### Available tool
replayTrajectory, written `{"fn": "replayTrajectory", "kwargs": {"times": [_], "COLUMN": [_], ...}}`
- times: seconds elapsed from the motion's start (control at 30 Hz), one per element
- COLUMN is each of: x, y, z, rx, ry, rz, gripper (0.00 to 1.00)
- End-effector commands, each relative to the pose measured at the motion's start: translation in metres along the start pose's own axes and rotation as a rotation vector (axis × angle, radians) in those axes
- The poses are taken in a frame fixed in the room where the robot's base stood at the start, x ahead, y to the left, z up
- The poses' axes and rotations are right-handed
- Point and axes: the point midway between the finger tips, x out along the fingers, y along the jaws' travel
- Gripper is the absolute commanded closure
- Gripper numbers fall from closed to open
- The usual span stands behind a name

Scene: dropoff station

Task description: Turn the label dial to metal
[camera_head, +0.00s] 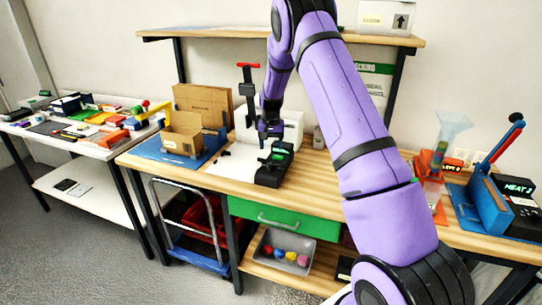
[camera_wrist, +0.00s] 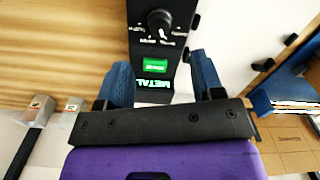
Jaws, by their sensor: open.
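The label machine (camera_head: 272,168) is a black unit on the wooden bench, below my gripper (camera_head: 270,130). In the wrist view, its round black dial (camera_wrist: 160,21) has white marks around it; the marks are too small to read. Below the dial is a lit green panel (camera_wrist: 154,65). My gripper's two blue fingers also show in the wrist view (camera_wrist: 162,80). They are apart and empty, with the dial beyond their tips and not touched.
An open cardboard box (camera_head: 184,137) sits on a blue mat left of the machine. A red-topped black post (camera_head: 248,90) stands behind it. A blue lever press (camera_head: 490,200) and a funnel (camera_head: 452,128) are at the bench's right. A cluttered side table (camera_head: 70,165) is at left.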

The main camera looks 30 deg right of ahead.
Motion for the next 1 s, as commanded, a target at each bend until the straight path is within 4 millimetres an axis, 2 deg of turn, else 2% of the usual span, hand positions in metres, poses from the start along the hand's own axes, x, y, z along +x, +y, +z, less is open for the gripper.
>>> {"fn": "replayTrajectory", "kwargs": {"times": [0.1, 0.23, 0.83, 0.93, 1.0], "x": [-0.013, -0.020, -0.024, -0.039, -0.058], "y": [0.000, 0.000, -0.001, -0.003, -0.005], "z": [0.000, 0.000, 0.001, 0.007, 0.017], "rx": [0.000, 0.000, -0.002, -0.012, -0.025], "ry": [0.002, 0.000, 0.002, 0.011, 0.022], "rz": [0.000, 0.000, -0.001, -0.009, -0.019], "gripper": [0.39, 0.39, 0.39, 0.39, 0.39]}}
